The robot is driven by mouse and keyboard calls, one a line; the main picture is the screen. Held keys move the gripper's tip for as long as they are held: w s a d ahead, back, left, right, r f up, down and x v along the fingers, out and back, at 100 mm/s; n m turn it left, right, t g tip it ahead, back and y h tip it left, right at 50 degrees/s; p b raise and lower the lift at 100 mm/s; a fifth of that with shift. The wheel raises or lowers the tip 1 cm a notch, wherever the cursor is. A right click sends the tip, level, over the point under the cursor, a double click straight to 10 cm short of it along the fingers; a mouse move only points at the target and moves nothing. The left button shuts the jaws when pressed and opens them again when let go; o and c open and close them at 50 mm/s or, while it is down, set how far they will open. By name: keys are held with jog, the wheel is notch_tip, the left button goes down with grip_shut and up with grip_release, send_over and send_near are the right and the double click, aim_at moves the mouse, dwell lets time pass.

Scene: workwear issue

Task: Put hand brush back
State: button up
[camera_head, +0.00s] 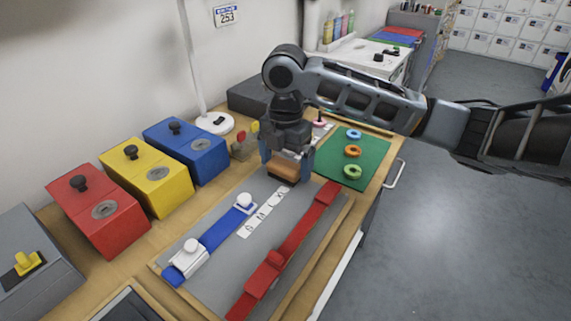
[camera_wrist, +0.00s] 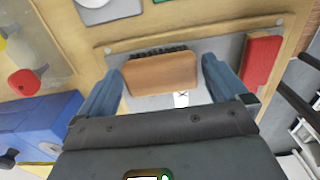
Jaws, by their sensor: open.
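The hand brush (camera_head: 284,171) is a brown wooden block with a row of dark bristles, clearer in the wrist view (camera_wrist: 160,74). It appears to lie at the far end of the grey board (camera_head: 225,268), past the white lettered strip (camera_head: 262,212). My gripper (camera_head: 286,163) is open directly above the brush. In the wrist view, its two blue fingers (camera_wrist: 163,80) stand on either side of the brush, with a small gap at the right and the left finger close to its edge. The brush's underside is hidden.
A blue rail (camera_head: 221,231) with white sliders and a red rail (camera_head: 303,235) lie on the board. Red (camera_head: 112,225), yellow (camera_head: 172,190) and blue (camera_head: 205,158) boxes line the left. A green mat (camera_head: 378,170) with coloured rings is at the right. Open floor lies beyond the bench.

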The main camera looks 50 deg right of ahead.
aim_at(285, 164)
notch_tip(285, 164, up, 11)
dwell(0.3)
jog(key=shift+a, duration=0.1)
dwell(1.6)
